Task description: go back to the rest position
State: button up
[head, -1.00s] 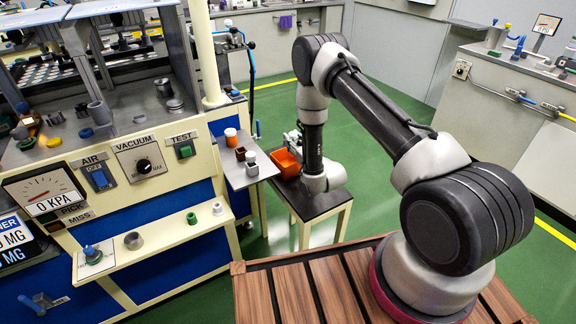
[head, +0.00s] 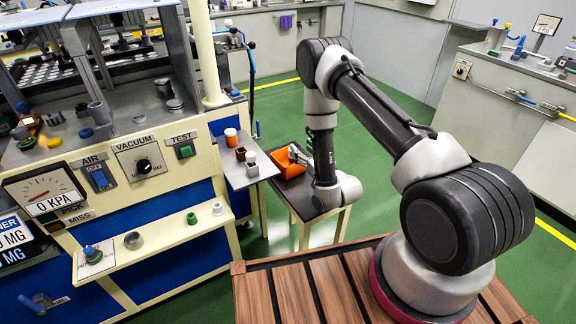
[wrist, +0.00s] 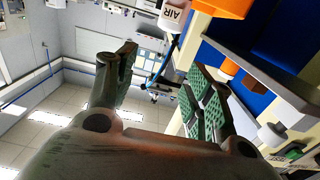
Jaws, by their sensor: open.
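My gripper (head: 298,155) is small in the head view, at the end of my bent arm, in front of the orange bin on the small dark-topped table. In the wrist view my gripper (wrist: 160,88) has its two fingers with green ribbed pads spread wide apart. Nothing sits between them. Part of the orange bin (head: 286,168) is hidden by my wrist in the head view.
The small table (head: 318,204) stands under my wrist. Left of it, a side shelf (head: 236,173) holds an orange-and-white jar (head: 231,137) and small cups. The machine's control panel (head: 118,170) is farther left. Green floor (head: 385,135) is open behind my arm.

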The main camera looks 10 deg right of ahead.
jog(key=shift+s, duration=0.2)
jog(key=shift+w+r, duration=0.1)
jog(key=w+d+r+g+h, duration=0.2)
jog(key=r, duration=0.8)
jog(key=w+d+r+g+h, duration=0.1)
jog(key=w+d+r+g, duration=0.15)
jog(key=r, duration=0.75)
jog(key=s+d+r+m+g+h, duration=0.25)
jog(key=s+d+r, duration=0.25)
jog(key=s+r, duration=0.6)
jog(key=s+d+r+g, duration=0.1)
jog(key=s+r+g, duration=0.2)
jog(key=s, duration=1.2)
jog(key=s+d+r+m+g, duration=0.1)
jog(key=s+d+r+g, duration=0.1)
jog(key=s, duration=1.3)
jog(key=shift+s+r+g, duration=0.3)
jog(key=shift+r+g, duration=0.2)
jog(key=shift+r, duration=0.1)
